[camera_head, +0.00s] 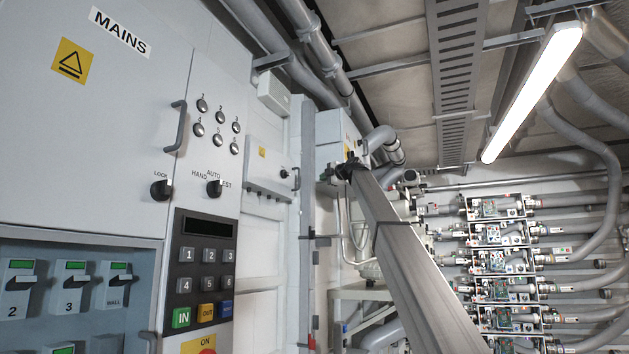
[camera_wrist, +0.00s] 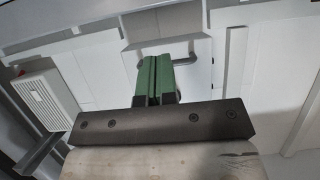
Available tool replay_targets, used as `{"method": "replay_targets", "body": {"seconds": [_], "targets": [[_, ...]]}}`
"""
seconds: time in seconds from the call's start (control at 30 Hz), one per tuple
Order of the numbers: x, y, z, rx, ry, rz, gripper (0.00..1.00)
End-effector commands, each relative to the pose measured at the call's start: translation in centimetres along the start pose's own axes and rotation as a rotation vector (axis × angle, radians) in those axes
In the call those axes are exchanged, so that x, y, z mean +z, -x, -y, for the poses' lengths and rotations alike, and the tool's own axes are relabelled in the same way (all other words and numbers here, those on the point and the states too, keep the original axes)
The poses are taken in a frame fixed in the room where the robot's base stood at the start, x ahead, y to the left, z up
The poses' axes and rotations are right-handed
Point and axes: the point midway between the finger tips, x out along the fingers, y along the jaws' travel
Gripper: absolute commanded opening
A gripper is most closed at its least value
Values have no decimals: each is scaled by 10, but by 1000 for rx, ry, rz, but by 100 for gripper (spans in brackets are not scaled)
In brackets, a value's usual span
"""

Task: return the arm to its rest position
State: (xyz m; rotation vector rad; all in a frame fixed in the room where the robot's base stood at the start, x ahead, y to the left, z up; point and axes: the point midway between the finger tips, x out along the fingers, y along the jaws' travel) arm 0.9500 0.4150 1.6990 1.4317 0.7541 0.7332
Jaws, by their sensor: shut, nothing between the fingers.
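My gripper (camera_wrist: 155,64) shows in the wrist view. Its green fingers are together, with nothing between them, above a dark mounting bar. Behind the fingers is a pale panel with a grey bar handle (camera_wrist: 188,60); the fingers overlap it in the picture, and I cannot tell how far apart they are. In the head view I cannot make out the gripper's fingers.
In the head view, the MAINS cabinet (camera_head: 110,95) with knobs and a keypad (camera_head: 206,258) fills the left. A long grey beam (camera_head: 415,270) slants across the middle. Pipe racks (camera_head: 500,262) stand at right. In the wrist view, a white slotted box (camera_wrist: 45,92) is at left.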

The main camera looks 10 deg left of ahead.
Motion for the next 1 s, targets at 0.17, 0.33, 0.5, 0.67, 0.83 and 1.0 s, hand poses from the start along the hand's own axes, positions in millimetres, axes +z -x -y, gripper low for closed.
{"method": "replay_targets", "body": {"seconds": [0.17,0.33,0.5,0.67,0.83,1.0], "targets": [[17,28,2,-1,0,1,0],[28,42,2,-1,0,1,0],[30,46,2,-1,0,0,0],[31,46,4,-4,-3,0,0],[42,46,53,-44,-65,19,0],[65,50,156,-131,-214,71,0]]}}
